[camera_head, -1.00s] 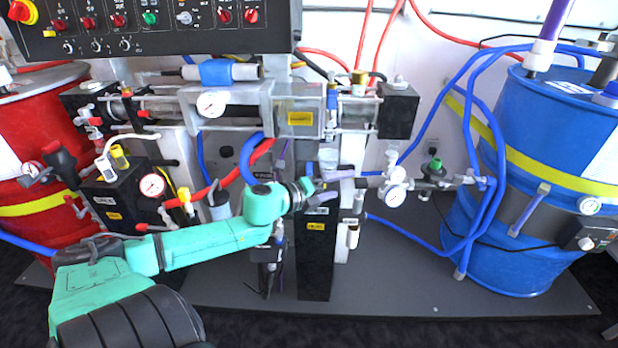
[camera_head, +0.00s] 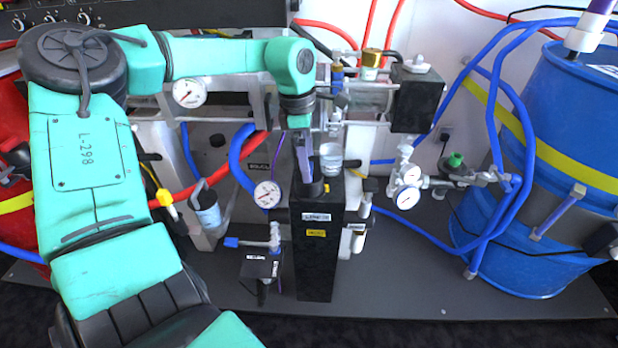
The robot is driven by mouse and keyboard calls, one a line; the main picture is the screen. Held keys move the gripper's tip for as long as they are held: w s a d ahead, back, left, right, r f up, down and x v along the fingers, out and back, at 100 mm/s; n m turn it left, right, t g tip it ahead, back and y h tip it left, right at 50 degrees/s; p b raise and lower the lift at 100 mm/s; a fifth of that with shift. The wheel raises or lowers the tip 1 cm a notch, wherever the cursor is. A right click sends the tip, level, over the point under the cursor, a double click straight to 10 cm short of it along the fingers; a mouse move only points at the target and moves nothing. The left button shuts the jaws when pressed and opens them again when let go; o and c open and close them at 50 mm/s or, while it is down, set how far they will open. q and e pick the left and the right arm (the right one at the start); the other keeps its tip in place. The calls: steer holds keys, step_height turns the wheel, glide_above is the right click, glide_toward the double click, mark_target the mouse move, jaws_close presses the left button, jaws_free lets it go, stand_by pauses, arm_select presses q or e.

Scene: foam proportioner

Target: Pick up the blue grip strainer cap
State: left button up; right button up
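My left arm reaches in from the left and bends over, and its gripper (camera_head: 308,172) points down at the top of the black upright block (camera_head: 316,255). One purple-grey finger shows; the other cannot be made out, nor whether anything is between them. I cannot clearly pick out the blue grip strainer cap. A small cup with a blue band (camera_head: 207,214) hangs at the left of the block, and a clear round cap-like piece (camera_head: 331,157) sits just right of my fingers. My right gripper is not in view.
A blue drum (camera_head: 545,170) stands at the right, with blue hoses looping beside it. A gauge (camera_head: 268,194) and a blue-handled valve (camera_head: 262,243) are left of the block. Another gauge (camera_head: 406,197) is right of it. The grey base plate (camera_head: 420,285) is clear in front.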

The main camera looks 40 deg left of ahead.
arm_select(q)
steer(key=f, duration=0.4)
steer(key=w+f, duration=0.1)
steer(key=f, duration=0.2)
steer(key=shift+d, duration=0.1)
steer(key=c, duration=1.3)
